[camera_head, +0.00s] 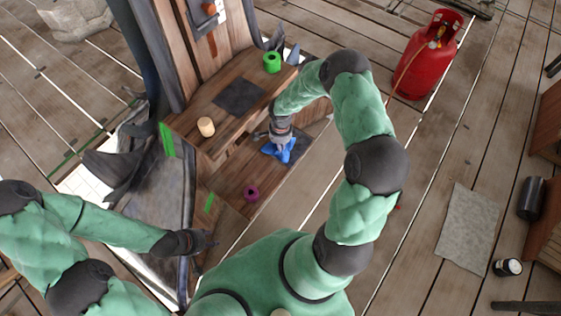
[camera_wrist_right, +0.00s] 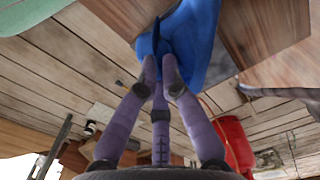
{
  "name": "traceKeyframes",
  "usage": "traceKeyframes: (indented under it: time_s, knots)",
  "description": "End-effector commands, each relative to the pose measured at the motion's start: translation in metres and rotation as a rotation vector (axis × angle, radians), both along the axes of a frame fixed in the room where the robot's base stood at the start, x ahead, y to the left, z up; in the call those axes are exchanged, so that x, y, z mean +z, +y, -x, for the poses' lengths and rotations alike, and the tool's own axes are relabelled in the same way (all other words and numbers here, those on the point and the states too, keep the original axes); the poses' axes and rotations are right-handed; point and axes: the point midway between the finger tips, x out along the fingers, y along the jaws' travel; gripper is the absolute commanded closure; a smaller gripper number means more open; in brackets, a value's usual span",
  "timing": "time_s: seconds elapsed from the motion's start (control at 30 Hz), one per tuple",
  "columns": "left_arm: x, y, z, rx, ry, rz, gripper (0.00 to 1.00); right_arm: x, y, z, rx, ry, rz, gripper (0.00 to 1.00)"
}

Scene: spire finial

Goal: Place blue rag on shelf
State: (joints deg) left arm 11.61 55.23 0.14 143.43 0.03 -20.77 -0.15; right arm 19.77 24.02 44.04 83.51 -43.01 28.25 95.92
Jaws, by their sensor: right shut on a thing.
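The blue rag (camera_head: 280,149) hangs crumpled at the fingertips of my right gripper (camera_head: 281,138), above or at the lower wooden step of the shelf unit. In the right wrist view the rag (camera_wrist_right: 197,40) is pinched between the purple-grey fingers (camera_wrist_right: 160,72). The wooden shelf (camera_head: 190,123) has an upper ledge with a dark square mat (camera_head: 240,95) on it. A lower ledge (camera_head: 228,180) lies in front, with a dark patch partly under the rag. Whether the rag touches the lower ledge I cannot tell. My left gripper (camera_head: 208,241) is at the lower left, apart from the shelf; its fingers are too small to read.
On the upper ledge stand a green roll (camera_head: 271,63) and a cream cylinder (camera_head: 206,127). A magenta roll (camera_head: 251,194) is on the lower ledge. A red gas cylinder (camera_head: 426,55) stands on the plank floor at the upper right. A grey mat (camera_head: 467,227) lies at right.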

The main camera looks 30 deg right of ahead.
Motion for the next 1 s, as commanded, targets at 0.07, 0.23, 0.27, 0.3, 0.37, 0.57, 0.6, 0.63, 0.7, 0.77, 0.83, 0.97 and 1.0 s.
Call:
traceKeyframes:
  time_s: [0.07, 0.23, 0.27, 0.3, 0.37, 0.57, 0.6, 0.63, 0.7, 0.77, 0.83, 0.97, 1.0]
  knots:
    - [-0.0034, 0.0, 0.0, 0.0, 0.0, 0.0, 0.6, -0.0047, -0.0004, -0.0004, 0.0, -0.001, 0.001, 1.0]
    - [-0.0037, 0.0, -0.0001, 0.0, 0.0, 0.0, 0.6, -0.0062, -0.0003, -0.0004, 0.0, -0.001, 0.001, 1.0]
    - [-0.0036, 0.0, -0.0001, 0.0, 0.0, 0.0, 0.6, -0.006, -0.0003, -0.0004, 0.0, -0.001, 0.001, 1.0]
    - [-0.0034, 0.0, -0.0001, 0.0, 0.0, 0.0, 0.6, -0.0059, -0.0002, -0.0004, 0.0, -0.001, 0.001, 1.0]
    - [-0.0034, 0.0, -0.0001, 0.0, 0.0, 0.0, 0.6, -0.0058, -0.0001, -0.0002, 0.0, -0.001, 0.001, 1.0]
    - [-0.0034, 0.0, -0.0001, 0.0, 0.0, 0.0, 0.6, -0.0058, -0.0001, -0.0002, 0.0, -0.001, 0.0, 0.48]
    - [-0.0034, 0.0, -0.0001, 0.0, 0.0, 0.0, 0.6, -0.0058, -0.0001, -0.0002, 0.0, -0.001, 0.0, 0.36]
    - [-0.0034, 0.0, -0.0001, 0.0, 0.0, 0.0, 0.6, -0.0058, 0.0, -0.0002, 0.0, -0.001, 0.0, 0.34]
    - [-0.0034, 0.0, -0.0001, 0.0, 0.0, 0.0, 0.6, -0.0058, 0.0, -0.0001, 0.0, -0.001, 0.0, 0.34]
    - [-0.0034, 0.0, -0.0001, 0.0, 0.0, 0.0, 0.6, -0.0058, 0.0, -0.0001, 0.0, -0.001, 0.0, 0.34]
    - [-0.0034, 0.0, -0.0001, 0.0, 0.0, 0.0, 0.6, -0.0059, 0.0, -0.0001, 0.0, -0.001, 0.0, 0.34]
    - [-0.0035, 0.0, -0.0002, 0.0, 0.0, 0.0, 0.6, -0.0047, 0.0, -0.0003, 0.0, -0.001, 0.001, 0.34]
    - [-0.0035, 0.0, -0.0002, 0.0, 0.0, 0.0, 0.6, -0.0027, -0.0002, -0.0006, 0.0, -0.002, 0.001, 0.34]
